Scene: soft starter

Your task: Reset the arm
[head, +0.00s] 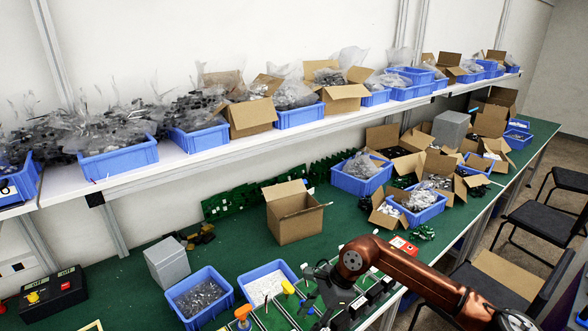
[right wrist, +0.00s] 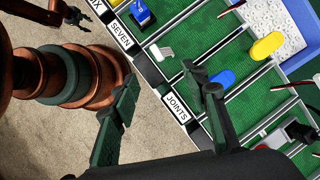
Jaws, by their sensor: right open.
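My right arm (head: 400,264) is copper-coloured and reaches in from the lower right in the head view. Its gripper (head: 326,287) is over the front edge of the divided green tray (head: 272,318). In the right wrist view the two dark fingers of the right gripper (right wrist: 160,82) are spread with nothing between them, above the tray edge with the labels SEVEN and JOINTS. A blue piece (right wrist: 222,79) and a yellow piece (right wrist: 266,46) lie beyond the right finger. The left arm is outside the head view. Dark finger-like parts, possibly my left gripper (right wrist: 66,22), show at the wrist view's upper left.
A blue bin of small grey parts (head: 199,297), a blue bin with white contents (head: 266,281) and a cardboard box (head: 294,213) stand behind the tray. A black button box (head: 53,296) is at the left. Chairs (head: 545,228) stand at the right. Floor (right wrist: 60,140) shows beside the tray.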

